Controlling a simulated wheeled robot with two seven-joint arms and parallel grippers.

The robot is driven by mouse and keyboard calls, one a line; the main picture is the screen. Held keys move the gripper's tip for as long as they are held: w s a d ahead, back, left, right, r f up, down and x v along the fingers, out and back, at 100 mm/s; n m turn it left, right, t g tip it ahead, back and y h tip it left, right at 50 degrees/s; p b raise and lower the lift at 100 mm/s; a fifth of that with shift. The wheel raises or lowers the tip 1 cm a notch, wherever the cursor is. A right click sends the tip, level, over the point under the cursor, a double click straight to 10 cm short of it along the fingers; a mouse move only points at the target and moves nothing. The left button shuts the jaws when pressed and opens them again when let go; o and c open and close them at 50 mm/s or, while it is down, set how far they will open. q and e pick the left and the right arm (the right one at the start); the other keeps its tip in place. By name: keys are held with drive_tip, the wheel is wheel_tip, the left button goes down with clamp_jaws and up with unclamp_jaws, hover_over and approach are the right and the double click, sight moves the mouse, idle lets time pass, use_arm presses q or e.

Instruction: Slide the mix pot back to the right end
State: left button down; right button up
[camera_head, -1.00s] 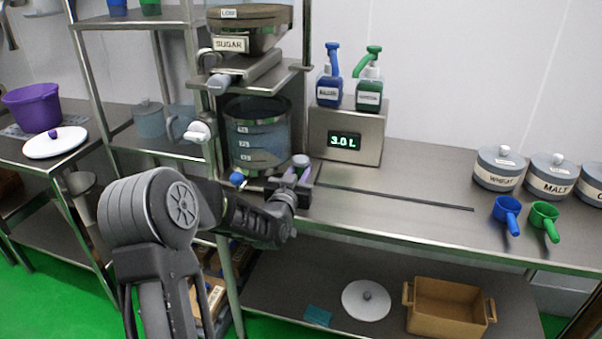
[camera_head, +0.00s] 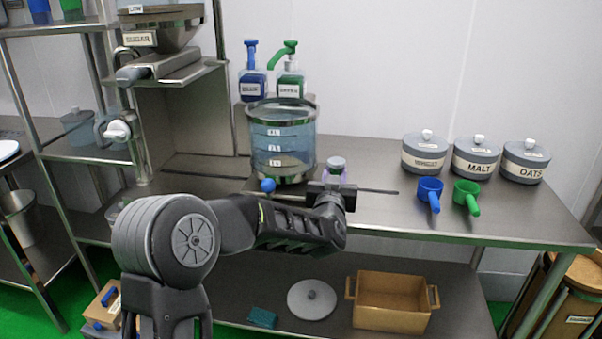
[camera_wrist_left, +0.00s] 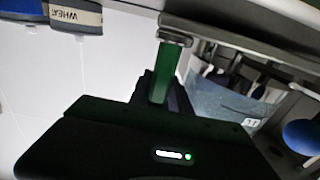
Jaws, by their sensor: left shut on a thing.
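The mix pot (camera_head: 283,143) is a clear bluish cylinder with a steel rim and white level labels. It stands upright on the steel counter, in front of the two pump bottles. A blue ball knob (camera_head: 268,185) shows low at its front. My left gripper (camera_head: 335,187) is at the pot's right side, shut on an upright post handle with a capped top (camera_head: 336,166). In the left wrist view the handle (camera_wrist_left: 163,72) looks green between the fingers, and part of the pot (camera_wrist_left: 222,102) shows. My right gripper is not in view.
A dark rail (camera_head: 378,191) runs right from the pot along the counter. Further right are a blue scoop (camera_head: 430,189), a green scoop (camera_head: 466,193) and lidded wheat, malt and oats canisters (camera_head: 475,158). The sugar hopper (camera_head: 160,42) is on the left. The counter beside the rail is clear.

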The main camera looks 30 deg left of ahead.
use_arm(q)
drive_tip(key=w+d, duration=0.1)
drive_tip(key=d, duration=0.4)
drive_tip(key=w+d+p, duration=0.1)
drive_tip(key=w+d, duration=0.1)
drive_tip(key=d, duration=0.3)
drive_tip(key=w+d+p, duration=0.1)
drive_tip(key=w+d, duration=0.1)
drive_tip(key=d, duration=0.2)
drive_tip(key=shift+w+d, duration=0.1)
drive_tip(key=shift+d, duration=0.5)
drive_tip(key=c, duration=1.6)
unclamp_jaws()
drive_tip(key=shift+d, duration=0.1)
drive_tip(key=shift+o, duration=1.4)
drive_tip(key=shift+w+d, duration=0.1)
drive_tip(key=shift+w, duration=0.05)
drive_tip(key=shift+o, duration=0.6)
drive_tip(key=v, duration=0.8)
